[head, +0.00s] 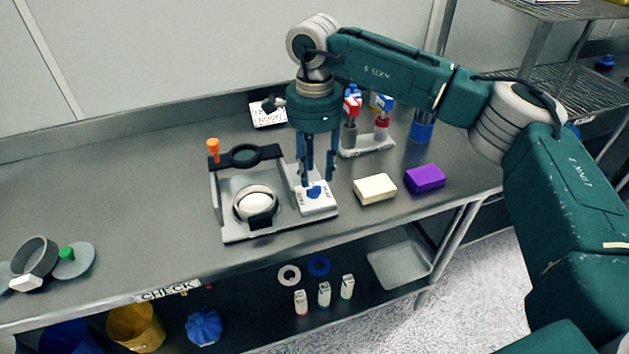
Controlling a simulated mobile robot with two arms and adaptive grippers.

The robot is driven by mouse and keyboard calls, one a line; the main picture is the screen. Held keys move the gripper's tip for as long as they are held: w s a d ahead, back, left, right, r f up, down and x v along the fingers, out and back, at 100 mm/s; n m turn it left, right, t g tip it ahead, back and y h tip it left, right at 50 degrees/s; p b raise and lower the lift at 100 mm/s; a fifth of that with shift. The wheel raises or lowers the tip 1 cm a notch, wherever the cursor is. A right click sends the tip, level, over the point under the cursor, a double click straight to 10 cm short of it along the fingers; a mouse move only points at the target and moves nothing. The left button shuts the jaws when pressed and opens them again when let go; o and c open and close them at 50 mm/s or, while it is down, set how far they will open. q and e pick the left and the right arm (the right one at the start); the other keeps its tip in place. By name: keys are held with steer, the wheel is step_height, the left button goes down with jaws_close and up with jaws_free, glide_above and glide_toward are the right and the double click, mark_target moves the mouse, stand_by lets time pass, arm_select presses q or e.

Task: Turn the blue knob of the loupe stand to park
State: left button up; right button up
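The loupe stand (231,221) is a light grey base on the metal bench, with a dark lens arm (232,161) and an orange knob (213,146) at its back left. The blue knob (314,191) sits on a white block (317,206) at the stand's right side. The block has small dark print that I cannot read, so the knob's setting is unclear. My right gripper (317,181) points down over the blue knob, its fingers apart with a gap between them. Whether the fingertips touch the knob or block cannot be told. My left gripper is not in view.
A cream block (375,189) and a purple block (425,178) lie right of the stand. A rack with red-topped items (367,146) and a blue container (421,127) stand behind. A grey ring-shaped sifter part (35,257) sits far left. The bench between is clear.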

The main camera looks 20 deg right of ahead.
mark_target(315, 188)
step_height(315, 188, up, 7)
steer(key=shift+f, duration=0.15)
stand_by(0.5)
